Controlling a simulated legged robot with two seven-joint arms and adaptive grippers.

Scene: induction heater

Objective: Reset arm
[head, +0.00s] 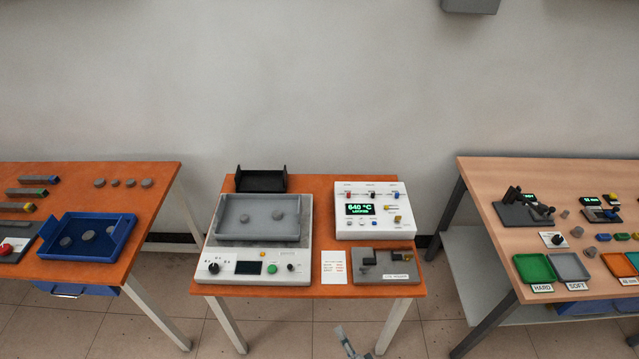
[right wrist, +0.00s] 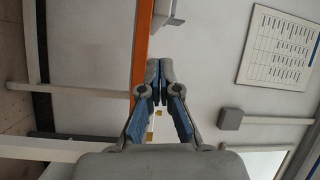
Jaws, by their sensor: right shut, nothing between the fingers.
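My right gripper (head: 348,342) shows at the bottom edge of the head view, low in front of the middle table (head: 312,283). In the right wrist view the right gripper (right wrist: 160,72) has its fingertips together with nothing between them. It appears apart from the table, whose orange edge (right wrist: 143,50) runs behind the fingers. My left gripper is in neither view.
The middle table holds a heater unit with a grey tray (head: 232,232), a white box reading 640 °C (head: 374,228) and a black holder (head: 261,180). A left table has a blue tray (head: 125,235). A right table has green (head: 533,268) and grey (head: 569,266) trays. Floor gaps separate them.

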